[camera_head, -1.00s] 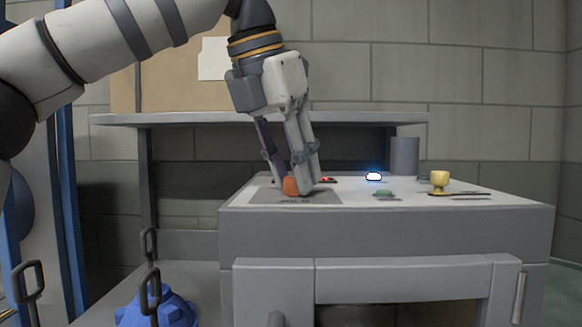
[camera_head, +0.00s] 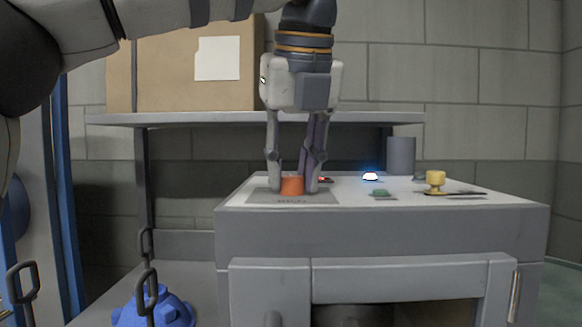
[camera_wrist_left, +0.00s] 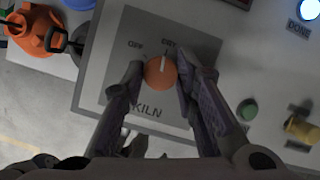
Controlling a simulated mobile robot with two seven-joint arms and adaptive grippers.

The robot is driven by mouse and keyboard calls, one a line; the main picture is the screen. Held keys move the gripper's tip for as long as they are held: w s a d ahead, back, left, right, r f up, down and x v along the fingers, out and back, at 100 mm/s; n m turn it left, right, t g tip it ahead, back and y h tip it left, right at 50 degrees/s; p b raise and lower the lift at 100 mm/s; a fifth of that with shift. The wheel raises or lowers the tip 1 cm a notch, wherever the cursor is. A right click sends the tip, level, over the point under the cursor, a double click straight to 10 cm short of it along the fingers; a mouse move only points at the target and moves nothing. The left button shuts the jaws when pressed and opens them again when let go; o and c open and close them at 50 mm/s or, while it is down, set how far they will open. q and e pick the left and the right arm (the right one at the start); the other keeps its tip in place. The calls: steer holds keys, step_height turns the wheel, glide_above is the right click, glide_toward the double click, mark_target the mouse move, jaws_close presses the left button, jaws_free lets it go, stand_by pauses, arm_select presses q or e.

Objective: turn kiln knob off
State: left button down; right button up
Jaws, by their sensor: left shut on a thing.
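The kiln knob (camera_head: 292,186) is a short orange cylinder on a grey plate at the left of the console top. In the left wrist view the knob (camera_wrist_left: 160,71) carries a white pointer line, between the words OFF and DRY and nearer DRY. The plate (camera_wrist_left: 112,88) reads KILN below it. My left gripper (camera_head: 292,188) points straight down, shut on the knob with one finger on each side. It also shows in the left wrist view (camera_wrist_left: 158,84). My right gripper is in neither view.
The console (camera_head: 380,225) also bears a lit white lamp (camera_head: 370,176) marked DONE, a green button (camera_head: 382,193), a yellow knob (camera_head: 435,179) and a grey cylinder (camera_head: 401,155). A shelf (camera_head: 220,119) with a cardboard box (camera_head: 165,70) runs behind. A blue object (camera_head: 160,308) lies at lower left.

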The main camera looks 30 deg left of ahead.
arm_select(q)
steer(key=n+g, duration=0.1)
steer(key=n, duration=0.1)
steer(key=n+g+y, duration=0.1)
steer(key=n, duration=0.2)
steer(key=shift+w+d+n, duration=0.15)
steer(key=shift+n, duration=0.15)
steer(key=n+g, duration=0.1)
steer(key=n, duration=0.3)
steer(key=shift+w+n+g, duration=0.1)
steer(key=shift+n+g, duration=0.2)
steer(key=shift+g, duration=0.1)
steer(key=c, duration=1.3)
jaws_free()
